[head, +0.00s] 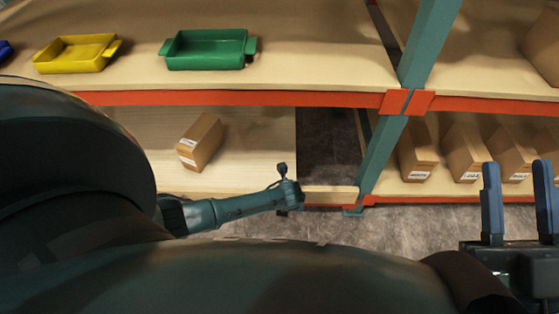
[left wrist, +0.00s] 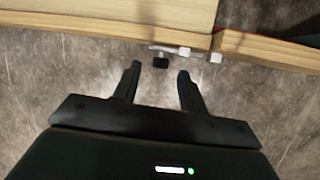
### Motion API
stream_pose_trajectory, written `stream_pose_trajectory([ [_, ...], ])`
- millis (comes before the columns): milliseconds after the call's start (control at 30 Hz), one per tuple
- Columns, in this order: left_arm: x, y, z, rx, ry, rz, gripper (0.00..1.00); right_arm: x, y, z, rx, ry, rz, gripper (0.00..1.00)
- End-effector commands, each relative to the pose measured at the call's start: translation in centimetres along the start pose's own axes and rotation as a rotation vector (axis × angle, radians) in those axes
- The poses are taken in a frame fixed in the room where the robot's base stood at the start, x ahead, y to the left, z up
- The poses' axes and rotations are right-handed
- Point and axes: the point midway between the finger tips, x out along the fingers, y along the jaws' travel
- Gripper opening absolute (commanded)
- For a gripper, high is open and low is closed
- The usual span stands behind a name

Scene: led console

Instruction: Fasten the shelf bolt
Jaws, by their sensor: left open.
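In the left wrist view my left gripper (left wrist: 160,70) is open, with its two dark fingers pointing at the shelf edge. A small bolt with a black head (left wrist: 160,62) sits at the wooden shelf edge (left wrist: 110,28), in line with the gap between the fingertips. The fingers do not close on it; whether the head lies inside the gap or just beyond it I cannot tell. Silver metal pieces (left wrist: 215,57) show beside it. In the head view the left fingers are not discernible. My right gripper (head: 518,190) is open and empty at the right, with blue fingers pointing up.
The rack has orange beams (head: 240,99) and a teal upright (head: 385,150). A green tray (head: 207,62) and a yellow tray (head: 75,66) stand on the upper board. A cardboard box (head: 200,140) lies on the lower board, left of a gap. More boxes (head: 415,150) stand right.

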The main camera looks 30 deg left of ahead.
Motion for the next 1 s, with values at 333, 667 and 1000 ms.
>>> stream_pose_trajectory([
  [333, 2.5, -0.1, 0.1, -0.002, 0.0, -0.002, 0.42, 0.7, 0.6, -2.1, -0.104, 0.16, -0.018, 0.36],
  [667, 2.5, -0.1, 0.1, -0.002, -0.001, -0.002, 0.36, 0.8, 0.6, -2.2, -0.106, 0.163, -0.018, 0.36],
  [1000, 2.5, -0.1, 0.1, -0.001, -0.001, -0.002, 0.08, 0.8, 0.6, -2.2, -0.105, 0.163, -0.018, 0.36],
])
